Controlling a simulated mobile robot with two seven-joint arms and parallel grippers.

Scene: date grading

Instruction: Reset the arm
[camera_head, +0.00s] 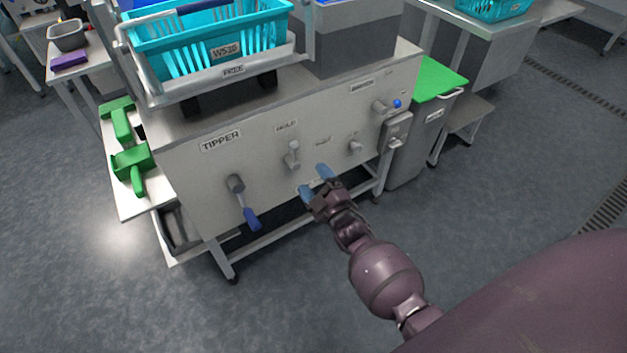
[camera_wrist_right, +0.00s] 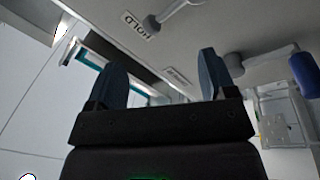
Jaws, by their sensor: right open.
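My right gripper (camera_head: 315,181) is in front of the lower part of the tipper's grey front panel (camera_head: 205,180) in the head view. Its two blue fingertips stand apart with nothing between them. The right wrist view also shows both fingers (camera_wrist_right: 163,80) spread and empty, with the panel beyond them. The arm reaches in from the lower right of the head view. The gripper is below the HOLD lever (camera_head: 293,158); I see no clear contact with it. My left gripper is not in view.
A blue-handled lever (camera_head: 250,217) hangs at the panel's left. A turquoise basket (camera_head: 165,62) sits on top. Green scoops (camera_head: 131,163) lie on a left side shelf. The floor in front is clear.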

